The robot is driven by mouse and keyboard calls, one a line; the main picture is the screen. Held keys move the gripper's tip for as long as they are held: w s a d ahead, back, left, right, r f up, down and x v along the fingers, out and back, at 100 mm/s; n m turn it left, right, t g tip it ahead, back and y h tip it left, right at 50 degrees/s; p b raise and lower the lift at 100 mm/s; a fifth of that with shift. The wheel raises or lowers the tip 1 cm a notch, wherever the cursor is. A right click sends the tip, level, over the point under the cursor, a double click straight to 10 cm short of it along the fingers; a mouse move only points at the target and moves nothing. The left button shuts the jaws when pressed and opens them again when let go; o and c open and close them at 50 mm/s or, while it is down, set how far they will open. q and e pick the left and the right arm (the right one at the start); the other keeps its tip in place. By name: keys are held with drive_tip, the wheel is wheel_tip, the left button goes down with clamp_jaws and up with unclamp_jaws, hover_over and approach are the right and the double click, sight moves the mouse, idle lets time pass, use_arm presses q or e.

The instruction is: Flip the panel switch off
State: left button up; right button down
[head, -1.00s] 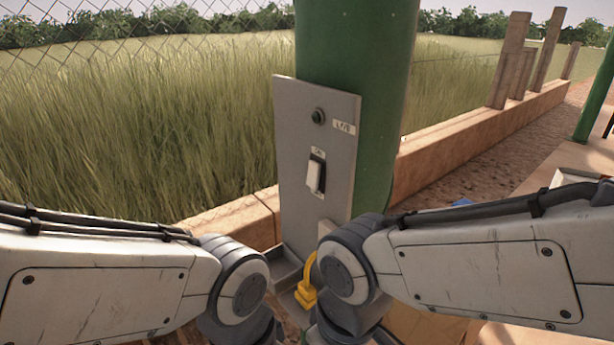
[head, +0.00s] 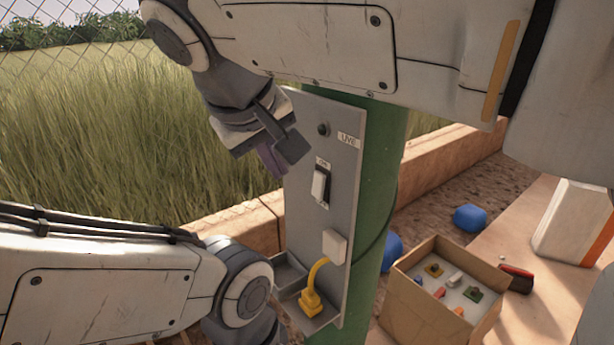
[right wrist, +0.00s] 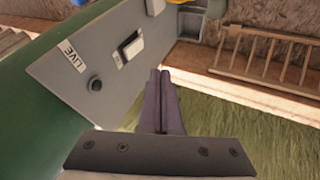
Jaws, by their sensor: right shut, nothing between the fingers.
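A grey panel (head: 298,215) stands against a green post. It carries a white rocker switch (head: 319,185) in a dark frame, with an "ON" label above it. A round dark lamp (head: 323,129) sits higher up beside a "LIVE" label (head: 347,138). My right gripper (head: 272,163) is shut and empty, just left of the panel's upper part, apart from the switch. In the right wrist view, its purple fingers (right wrist: 160,82) are together and the switch (right wrist: 129,46) lies up and left of their tips. My left arm shows at lower left, but its gripper is out of sight.
A yellow plug (head: 312,302) and cord hang from a white socket (head: 334,246) low on the panel. A cardboard box (head: 408,314) of small parts stands right of the post (head: 379,170). Blue lumps (head: 470,217) lie behind it. Grass is open to the left.

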sight(319, 186)
drive_tip(key=shift+w, duration=0.1)
drive_tip(key=w+d+f+p, duration=0.4)
drive_tip(key=w+f, duration=0.3)
drive_tip(key=f, duration=0.1)
drive_tip(key=shift+w+d+f, duration=0.3)
drive_tip(key=shift+d+f, duration=0.1)
drive_tip(key=shift+a, duration=0.1)
